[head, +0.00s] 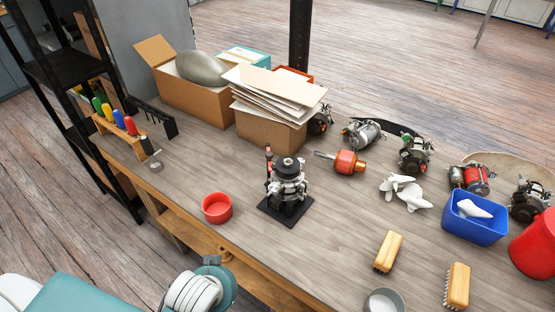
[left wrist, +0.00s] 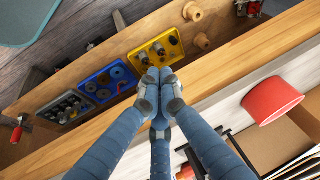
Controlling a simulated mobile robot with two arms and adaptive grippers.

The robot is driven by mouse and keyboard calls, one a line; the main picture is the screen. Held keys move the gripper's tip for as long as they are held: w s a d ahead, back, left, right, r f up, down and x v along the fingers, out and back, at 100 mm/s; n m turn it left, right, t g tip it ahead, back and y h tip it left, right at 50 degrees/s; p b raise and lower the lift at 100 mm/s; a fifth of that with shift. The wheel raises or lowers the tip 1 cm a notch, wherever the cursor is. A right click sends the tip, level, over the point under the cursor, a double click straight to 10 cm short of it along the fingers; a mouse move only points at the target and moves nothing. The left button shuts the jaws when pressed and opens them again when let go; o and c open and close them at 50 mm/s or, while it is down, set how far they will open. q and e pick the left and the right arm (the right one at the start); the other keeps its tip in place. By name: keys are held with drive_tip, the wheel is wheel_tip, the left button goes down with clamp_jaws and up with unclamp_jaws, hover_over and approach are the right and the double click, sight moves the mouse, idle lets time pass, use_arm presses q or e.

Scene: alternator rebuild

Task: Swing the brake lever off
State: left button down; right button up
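The alternator (head: 287,185) stands upright on a black base plate (head: 284,209) near the front of the bench in the head view. A thin upright lever with a red tip (head: 268,151) rises at its left side; it looks like the brake lever. My left gripper (left wrist: 160,86) shows in the left wrist view with its blue fingers drawn together at the tips and nothing visible between them. It is over the bench's front edge, apart from the alternator, which that view does not show. My right gripper is in neither view.
A red cup (head: 217,208) stands left of the alternator. Cardboard boxes (head: 268,131) are behind it; an orange-and-metal part (head: 345,162) and white fan pieces (head: 405,191) lie to the right. Yellow (left wrist: 157,55) and blue (left wrist: 107,83) trays sit below the bench edge.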

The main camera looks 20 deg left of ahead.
use_arm(q)
drive_tip(key=w+a+r+m+t+y, duration=0.25)
drive_tip(key=w+r+t, duration=0.25)
drive_tip(key=w+r, duration=0.3)
drive_tip(key=w+a+r+m+t+y, duration=0.1)
drive_tip(key=w+a+r+t+y, duration=0.25)
drive_tip(key=r, duration=0.55)
drive_tip(key=w+d+r+m+t+h, duration=0.2)
drive_tip(key=d+m+h, duration=0.2)
drive_tip(key=d, duration=0.3)
drive_tip(key=w+d+r+m+t+h, duration=0.3)
drive_tip(key=d+m+h, duration=0.1)
drive_tip(key=d+m, duration=0.3)
drive_tip(key=shift+w+r, duration=0.15)
